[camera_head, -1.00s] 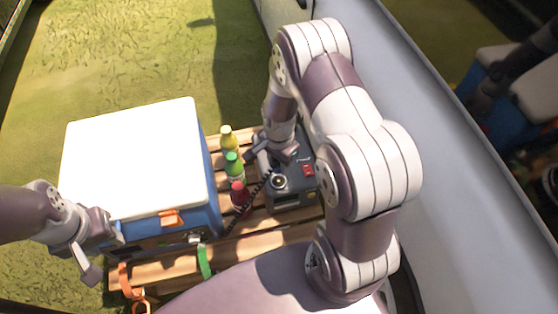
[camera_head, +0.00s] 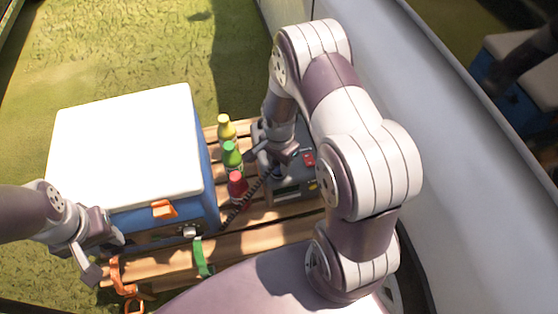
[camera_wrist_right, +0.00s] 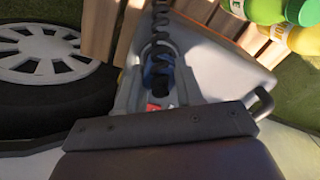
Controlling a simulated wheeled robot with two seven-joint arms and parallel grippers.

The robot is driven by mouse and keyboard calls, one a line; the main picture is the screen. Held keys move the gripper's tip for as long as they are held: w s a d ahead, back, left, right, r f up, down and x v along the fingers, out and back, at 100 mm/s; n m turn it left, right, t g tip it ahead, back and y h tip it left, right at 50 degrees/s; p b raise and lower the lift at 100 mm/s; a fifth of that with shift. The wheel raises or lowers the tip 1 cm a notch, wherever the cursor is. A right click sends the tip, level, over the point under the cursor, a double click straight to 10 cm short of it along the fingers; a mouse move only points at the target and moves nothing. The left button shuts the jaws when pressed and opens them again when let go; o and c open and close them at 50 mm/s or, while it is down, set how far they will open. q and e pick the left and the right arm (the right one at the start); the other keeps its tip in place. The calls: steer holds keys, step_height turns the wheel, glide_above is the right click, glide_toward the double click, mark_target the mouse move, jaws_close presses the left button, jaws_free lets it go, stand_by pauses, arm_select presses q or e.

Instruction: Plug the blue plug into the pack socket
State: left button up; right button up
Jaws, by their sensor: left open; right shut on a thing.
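The pack is a dark grey box (camera_head: 308,178) with a red switch, on the wooden slats in the head view. My right gripper (camera_head: 284,158) is low over the pack's top and hides the round socket there. In the right wrist view, it is shut on the blue plug (camera_wrist_right: 160,70), whose black coiled cord (camera_wrist_right: 160,20) runs up from it. I cannot tell whether the plug is in the socket or above it. My left gripper (camera_head: 104,256) is open and empty beside the front left corner of the blue cooler.
The blue cooler (camera_head: 130,140) with a white lid stands left of the pack. Yellow, green and red bottles (camera_head: 232,155) stand between them. Green and orange straps (camera_head: 202,257) hang at the slats' front edge. A pale vehicle side (camera_head: 440,170) runs along the right.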

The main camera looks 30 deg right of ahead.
steer(key=shift+p, duration=0.75)
stand_by(1.6)
steer(key=shift+f+b, duration=0.4)
steer(key=shift+f, duration=0.25)
steer(key=o, duration=1.1)
steer(key=shift+c, duration=0.2)
steer(key=shift+r, duration=0.1)
step_height(320, 180, up, 11)
steer(key=p, duration=0.3)
steer(key=shift+r, duration=0.8)
